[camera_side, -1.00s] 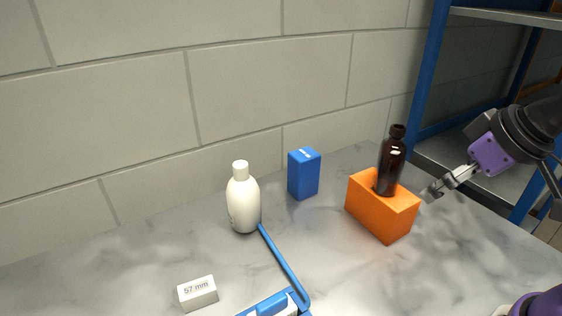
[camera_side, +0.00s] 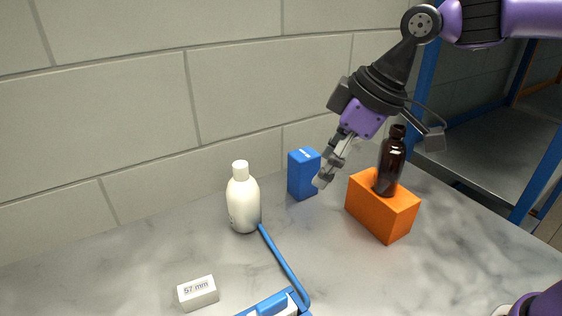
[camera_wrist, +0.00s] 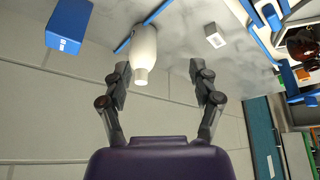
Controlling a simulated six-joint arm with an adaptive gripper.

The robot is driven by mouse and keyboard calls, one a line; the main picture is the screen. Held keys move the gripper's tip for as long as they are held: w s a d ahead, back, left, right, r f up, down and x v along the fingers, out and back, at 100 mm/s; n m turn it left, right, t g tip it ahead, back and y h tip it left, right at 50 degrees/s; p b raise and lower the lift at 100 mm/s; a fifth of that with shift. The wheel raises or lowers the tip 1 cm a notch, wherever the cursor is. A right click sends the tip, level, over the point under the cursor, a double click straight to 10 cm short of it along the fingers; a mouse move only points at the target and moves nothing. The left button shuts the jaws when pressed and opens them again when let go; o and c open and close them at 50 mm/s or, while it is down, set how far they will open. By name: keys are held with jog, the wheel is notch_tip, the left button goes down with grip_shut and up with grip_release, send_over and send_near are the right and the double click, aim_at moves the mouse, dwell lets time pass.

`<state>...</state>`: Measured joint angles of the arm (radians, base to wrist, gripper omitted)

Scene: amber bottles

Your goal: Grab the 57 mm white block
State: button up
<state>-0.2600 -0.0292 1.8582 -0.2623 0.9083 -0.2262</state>
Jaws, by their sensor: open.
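The white block (camera_side: 197,293) marked "57 mm" lies on the marble counter at the lower left in the side view. It also shows in the wrist view (camera_wrist: 215,36), up and right of the fingers. My gripper (camera_side: 322,181) is raised in the side view, in front of the blue box and left of the amber bottle, well apart from the white block. In the wrist view my gripper (camera_wrist: 161,83) has its two fingers spread, and the white bottle's cap shows between them, farther off. Nothing is held.
A white bottle (camera_side: 243,204) and a blue box (camera_side: 303,178) stand near the wall. An amber bottle (camera_side: 390,166) stands on an orange block (camera_side: 383,217). A blue item with a long bar (camera_side: 283,265) lies right of the white block. The counter left of the bottle is clear.

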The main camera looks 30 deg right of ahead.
jog(key=w+a+f+n+g+y, duration=0.1)
jog(key=w+a+f+n, duration=0.15)
jog(key=a, duration=0.35)
jog(key=w+a+f+n+g, duration=0.1)
jog(key=a+f+n, duration=0.2)
jog(key=a, duration=0.3)
jog(key=n+g, duration=0.1)
jog(key=n, duration=0.2)
send_near(197, 287)
jog(key=x, duration=0.4)
jog(key=shift+w+d, duration=0.1)
jog(key=shift+x, duration=3.2)
jog(key=shift+r, duration=0.1)
grip_shut()
